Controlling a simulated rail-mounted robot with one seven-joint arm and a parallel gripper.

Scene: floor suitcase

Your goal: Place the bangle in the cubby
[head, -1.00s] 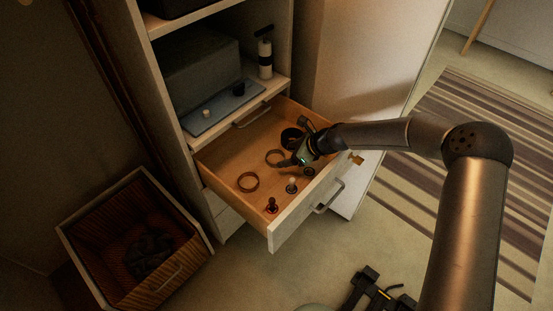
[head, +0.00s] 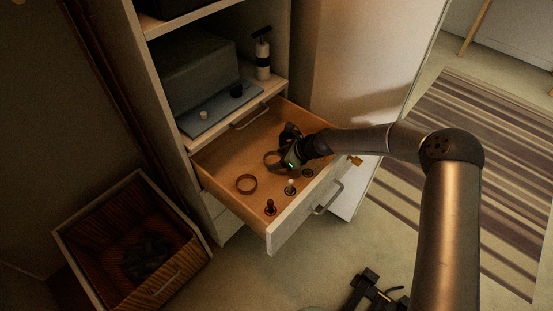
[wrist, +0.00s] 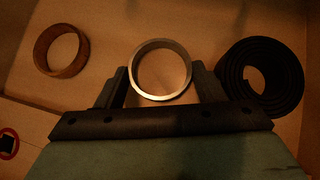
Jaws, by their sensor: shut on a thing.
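The open drawer (head: 228,160) holds two rings. One bangle (wrist: 137,60), a smooth ring with a pale metallic rim in the wrist view, sits between the two fingers of my gripper (wrist: 162,75), which is shut on it across its width. In the head view my gripper (head: 276,161) is low inside the drawer, and this ring is partly hidden by it. The other ring (head: 246,184), brown, lies flat to the left and also shows in the wrist view (wrist: 60,50). Above the drawer is an open cubby-like shelf space (head: 252,87) in the cabinet.
A black coil (wrist: 260,78) lies right of the held ring. Small dark pieces (head: 270,208) stand along the drawer front. The shelf space holds a grey box (head: 200,77), a blue tray (head: 215,110) and a bottle (head: 262,60).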

